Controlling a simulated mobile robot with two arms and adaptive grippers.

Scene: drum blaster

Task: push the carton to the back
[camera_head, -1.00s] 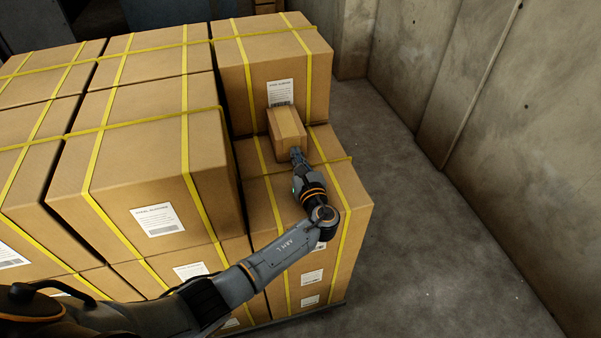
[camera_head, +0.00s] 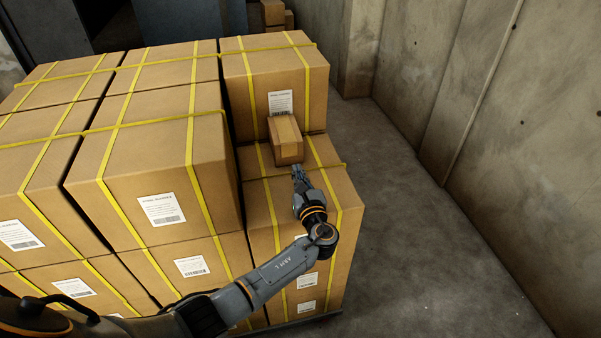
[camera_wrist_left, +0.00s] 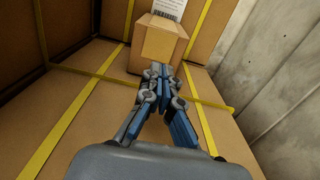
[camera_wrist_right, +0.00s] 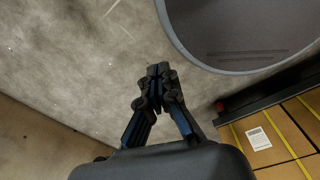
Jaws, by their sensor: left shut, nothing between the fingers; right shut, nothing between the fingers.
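The small brown carton (camera_head: 286,139) stands on top of a lower strapped box, in front of a taller box that bears a white label. It also shows in the left wrist view (camera_wrist_left: 157,44). My left gripper (camera_head: 296,170) is shut and empty, just in front of the carton's near face. In the head view a small gap seems to lie between fingertips and carton; in the left wrist view (camera_wrist_left: 161,68) the tips overlap its lower edge, so contact is unclear. My right gripper (camera_wrist_right: 158,70) is shut and empty over bare floor, outside the head view.
Large yellow-strapped boxes (camera_head: 150,150) fill the left side, higher than the carton's supporting box (camera_head: 300,195). The taller box (camera_head: 275,75) stands behind the carton. A concrete wall (camera_head: 470,110) runs along the right, with clear floor (camera_head: 420,240) between.

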